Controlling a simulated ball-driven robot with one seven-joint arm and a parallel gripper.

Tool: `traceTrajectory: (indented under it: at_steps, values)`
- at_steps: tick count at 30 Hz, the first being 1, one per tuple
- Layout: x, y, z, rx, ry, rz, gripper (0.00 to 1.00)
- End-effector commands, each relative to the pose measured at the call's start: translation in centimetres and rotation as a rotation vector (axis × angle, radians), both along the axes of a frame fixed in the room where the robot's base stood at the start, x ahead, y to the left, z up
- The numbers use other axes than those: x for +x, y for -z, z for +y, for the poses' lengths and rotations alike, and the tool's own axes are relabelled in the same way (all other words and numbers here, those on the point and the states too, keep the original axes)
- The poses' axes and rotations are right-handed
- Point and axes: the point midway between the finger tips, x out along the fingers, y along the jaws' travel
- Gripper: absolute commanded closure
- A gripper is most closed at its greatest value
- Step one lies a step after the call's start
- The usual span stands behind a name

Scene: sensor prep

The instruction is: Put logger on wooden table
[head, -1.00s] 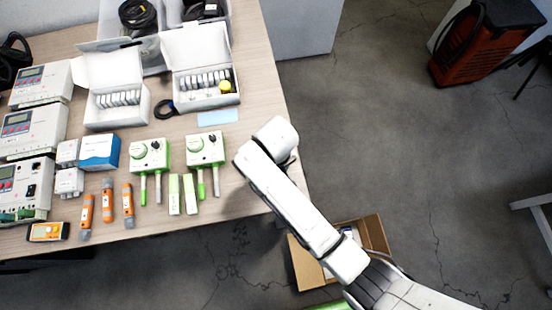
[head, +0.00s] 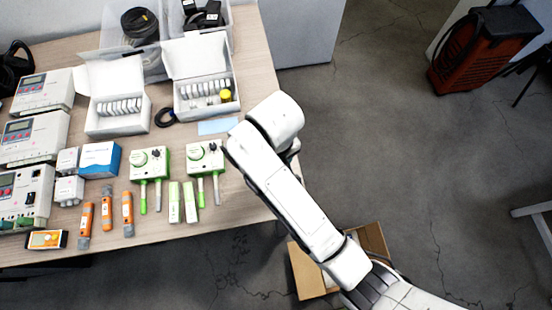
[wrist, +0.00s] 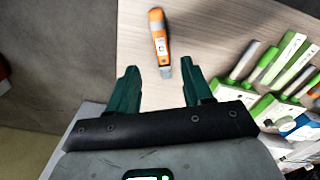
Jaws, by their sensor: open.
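An orange, pen-shaped device with a grey tip (wrist: 160,42), which I take for the logger, lies on the wooden table (wrist: 220,30) in the wrist view. My gripper (wrist: 160,70) is open, with its green fingers on either side of the device's grey end; I cannot tell the height gap. In the head view my arm hides my gripper and this device. Similar orange devices (head: 128,214) lie at the front left of the wooden table (head: 165,230).
Two green-and-white sensor units (head: 150,163) and slim green-white sticks (head: 175,202) lie left of my arm. Open white boxes (head: 207,75) stand behind. A cardboard box (head: 305,270) is on the floor beyond the table's front edge.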

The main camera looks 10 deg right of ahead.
Motion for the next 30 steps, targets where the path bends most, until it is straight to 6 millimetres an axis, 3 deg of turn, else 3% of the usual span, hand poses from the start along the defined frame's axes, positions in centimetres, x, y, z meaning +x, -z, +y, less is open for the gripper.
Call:
traceTrajectory:
  at_steps: [6, 13, 16, 20, 27, 30]
  values:
    - [0.0, -1.4, 0.0, 0.0, 0.0, 0.0, 0.5]
    - [-0.1, -1.3, -0.1, 0.001, 0.003, 0.0, 0.5]
    - [-0.8, -0.7, -1.4, 0.008, 0.027, 0.002, 0.5]
    - [-3.3, 0.8, -5.8, 0.029, 0.11, -0.003, 0.5]
    - [-11.3, 2.3, -15.9, 0.039, 0.322, -0.046, 0.5]
    - [-14.4, 2.1, -18.8, 0.027, 0.388, -0.065, 0.5]
